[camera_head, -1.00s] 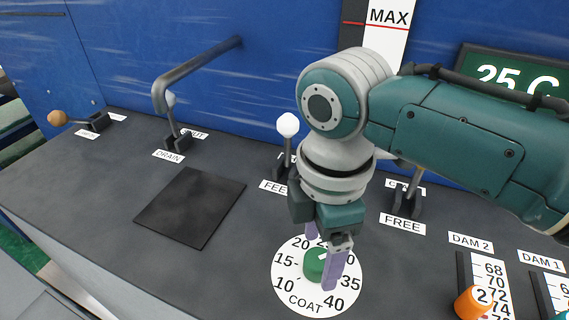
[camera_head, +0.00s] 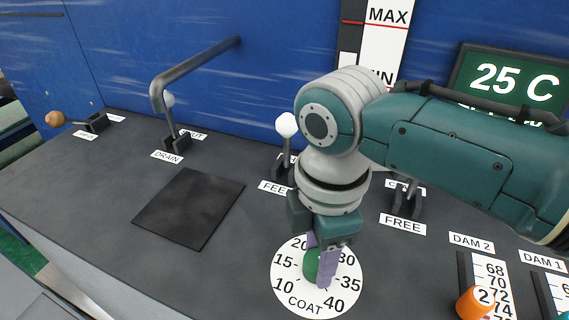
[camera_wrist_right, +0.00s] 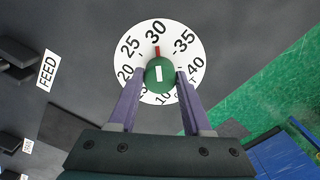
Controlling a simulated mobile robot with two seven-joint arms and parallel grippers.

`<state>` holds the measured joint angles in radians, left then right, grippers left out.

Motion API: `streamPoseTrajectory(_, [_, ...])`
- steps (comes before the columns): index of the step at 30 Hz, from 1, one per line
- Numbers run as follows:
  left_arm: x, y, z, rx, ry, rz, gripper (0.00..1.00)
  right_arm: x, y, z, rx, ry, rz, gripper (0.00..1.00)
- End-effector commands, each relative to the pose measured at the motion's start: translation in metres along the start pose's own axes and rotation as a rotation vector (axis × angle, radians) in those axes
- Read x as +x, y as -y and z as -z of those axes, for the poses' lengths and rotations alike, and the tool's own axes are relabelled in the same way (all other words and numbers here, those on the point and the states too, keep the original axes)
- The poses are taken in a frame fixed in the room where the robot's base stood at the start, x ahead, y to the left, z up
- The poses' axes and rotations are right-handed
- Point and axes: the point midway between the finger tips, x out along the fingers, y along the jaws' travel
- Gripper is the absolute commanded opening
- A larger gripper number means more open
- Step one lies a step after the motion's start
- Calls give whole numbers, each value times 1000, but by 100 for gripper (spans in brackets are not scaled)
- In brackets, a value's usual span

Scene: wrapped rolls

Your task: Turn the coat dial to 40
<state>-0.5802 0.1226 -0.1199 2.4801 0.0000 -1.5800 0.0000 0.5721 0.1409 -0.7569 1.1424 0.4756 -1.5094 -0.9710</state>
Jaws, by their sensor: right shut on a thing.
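The coat dial (camera_head: 285,285) is a round white plate with black numbers on the counter, near the bottom middle of the head view. The plate (camera_wrist_right: 142,58) also shows in the right wrist view. Its green knob (camera_wrist_right: 160,84) carries a white bar on top, and a red pointer (camera_wrist_right: 157,51) points about at 30. The knob (camera_head: 311,266) is partly hidden by a finger in the head view. My right gripper (camera_head: 320,272) points down over the dial, its purple fingers shut on opposite sides of the knob. My left gripper is not in view.
The feed lever (camera_head: 287,127) and another lever (camera_head: 407,203) stand behind the dial. The dam sliders, one with an orange knob (camera_head: 474,303), are on the right. A dark square panel (camera_head: 188,208) lies left. A screen (camera_head: 515,85) reads 25 C.

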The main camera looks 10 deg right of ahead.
Motion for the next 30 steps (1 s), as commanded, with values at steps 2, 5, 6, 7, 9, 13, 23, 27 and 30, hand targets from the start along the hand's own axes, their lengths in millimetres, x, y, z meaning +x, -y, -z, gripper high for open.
streamPoseTrajectory(2, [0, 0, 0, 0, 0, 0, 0, 0, 0, 0, 0, 0, 1, 9])
streamPoseTrajectory(5, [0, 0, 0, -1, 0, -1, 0, 0, 0, 0, 0, 0, 2, 0])
streamPoseTrajectory(6, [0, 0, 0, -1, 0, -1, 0, 0, 0, 0, 0, 0, 2, 0])
streamPoseTrajectory(7, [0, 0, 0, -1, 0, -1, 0, 0, 0, 0, 0, 0, 2, 0])
streamPoseTrajectory(9, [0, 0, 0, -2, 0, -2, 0, 0, 0, 0, 1, 0, 2, 0])
streamPoseTrajectory(13, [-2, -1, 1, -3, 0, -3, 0, -1, 0, 0, 17, 0, 2, 0])
streamPoseTrajectory(23, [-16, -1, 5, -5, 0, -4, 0, -3, 1, 1, 186, -1, 4, 0])
streamPoseTrajectory(27, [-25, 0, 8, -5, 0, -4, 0, -4, 1, 1, 309, -1, 4, 0])
streamPoseTrajectory(30, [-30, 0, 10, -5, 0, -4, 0, -3, 1, 1, 404, -1, 5, 0])
